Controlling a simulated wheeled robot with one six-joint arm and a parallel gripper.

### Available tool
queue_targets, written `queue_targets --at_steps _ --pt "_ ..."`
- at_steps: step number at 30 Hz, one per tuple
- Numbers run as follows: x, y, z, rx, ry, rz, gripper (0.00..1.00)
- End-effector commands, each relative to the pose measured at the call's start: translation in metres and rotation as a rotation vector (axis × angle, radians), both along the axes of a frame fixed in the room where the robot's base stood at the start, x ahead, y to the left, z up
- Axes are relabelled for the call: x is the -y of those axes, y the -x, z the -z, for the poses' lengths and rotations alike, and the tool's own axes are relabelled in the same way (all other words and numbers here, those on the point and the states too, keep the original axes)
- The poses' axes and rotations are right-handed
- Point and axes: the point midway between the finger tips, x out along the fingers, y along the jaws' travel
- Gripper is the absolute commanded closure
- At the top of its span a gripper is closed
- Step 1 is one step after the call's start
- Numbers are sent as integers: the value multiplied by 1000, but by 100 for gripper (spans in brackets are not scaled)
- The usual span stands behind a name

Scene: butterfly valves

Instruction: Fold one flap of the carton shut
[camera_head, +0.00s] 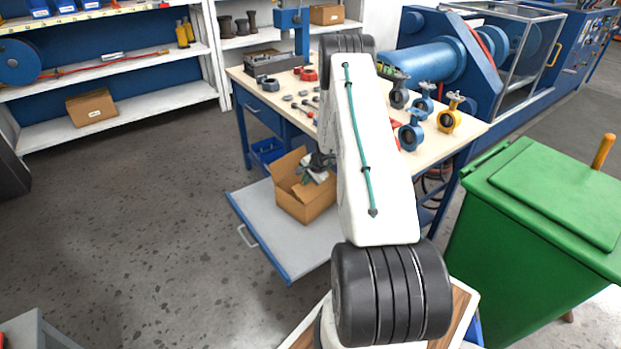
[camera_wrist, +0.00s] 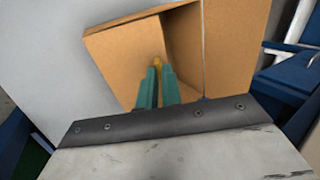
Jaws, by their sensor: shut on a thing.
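The brown cardboard carton (camera_head: 305,204) stands on a grey pull-out shelf of the blue workbench, its top open and a flap sticking out at the left. My gripper (camera_head: 318,168) is at the carton's upper right side, partly hidden by my own arm. In the wrist view, the two teal fingers of my gripper (camera_wrist: 157,75) are close together, with a small yellowish bit between their tips. They are shut on a carton flap, though its held edge is hard to make out. The carton (camera_wrist: 236,45) fills the area beyond the fingers, with a shaded opening in the middle.
The workbench top (camera_head: 270,88) holds several valves, including a yellow one (camera_head: 450,115) and a blue one (camera_head: 411,130). A green bin (camera_head: 540,215) stands close on the right. The grey shelf (camera_head: 285,247) has bare room in front of the carton. The floor at left is clear.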

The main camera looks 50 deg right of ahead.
Motion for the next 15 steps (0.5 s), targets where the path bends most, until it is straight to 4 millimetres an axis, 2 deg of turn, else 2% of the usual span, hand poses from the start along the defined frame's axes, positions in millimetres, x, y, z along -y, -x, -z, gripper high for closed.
queue_targets --at_steps 3,15 --pt "-4 -5 4 -1 -3 -4 100" --pt "0 -19 22 -1 -2 1 100"
